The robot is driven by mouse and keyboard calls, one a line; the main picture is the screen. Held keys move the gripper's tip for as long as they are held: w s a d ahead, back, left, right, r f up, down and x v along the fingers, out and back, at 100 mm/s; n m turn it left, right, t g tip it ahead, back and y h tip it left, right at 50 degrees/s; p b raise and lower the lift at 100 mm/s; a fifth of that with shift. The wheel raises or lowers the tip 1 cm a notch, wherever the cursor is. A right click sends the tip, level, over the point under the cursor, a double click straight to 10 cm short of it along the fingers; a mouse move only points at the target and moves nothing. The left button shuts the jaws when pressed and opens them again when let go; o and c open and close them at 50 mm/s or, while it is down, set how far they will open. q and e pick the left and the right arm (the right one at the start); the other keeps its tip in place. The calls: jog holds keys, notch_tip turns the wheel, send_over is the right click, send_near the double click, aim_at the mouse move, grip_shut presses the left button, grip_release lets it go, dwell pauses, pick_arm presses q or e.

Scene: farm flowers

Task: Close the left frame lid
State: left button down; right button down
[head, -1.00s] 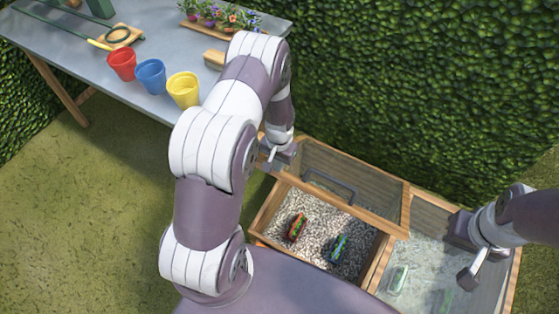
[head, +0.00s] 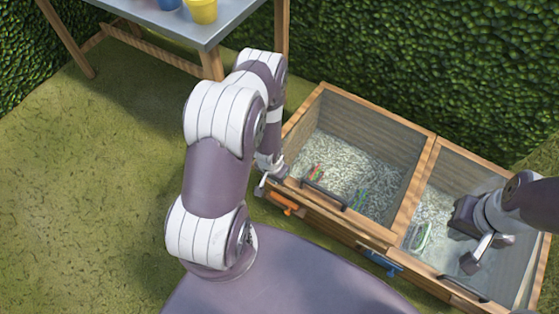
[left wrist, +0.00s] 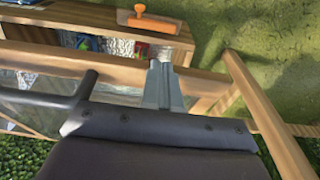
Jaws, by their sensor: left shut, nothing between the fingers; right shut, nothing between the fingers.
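The left frame lid (head: 378,106), a wood-edged clear panel with a dark handle (head: 325,194), lies low over the left compartment in the head view. Gravel and small coloured items show through it. In the left wrist view, its wooden front rail (left wrist: 110,69) crosses above the gripper, and gravel (left wrist: 122,46) shows between the rail and the box front, so a gap seems to remain there. My left gripper (head: 264,187) is shut and empty at the lid's front left corner; its fingers (left wrist: 163,82) meet the rail in the wrist view. My right gripper (head: 470,264) is shut and empty over the right frame.
The right frame lid (head: 478,158) is down, with its handle (head: 462,289) in front. An orange fitting (head: 285,204) and a blue fitting (head: 380,263) are on the box front. A table (head: 235,20) with pots stands behind left. Grass lies open at left; a hedge is behind.

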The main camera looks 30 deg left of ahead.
pick_arm(q)
notch_tip(320, 180, down, 20)
jog(key=b, duration=1.2)
jog(key=shift+s, duration=0.4)
jog(key=shift+r, duration=0.15)
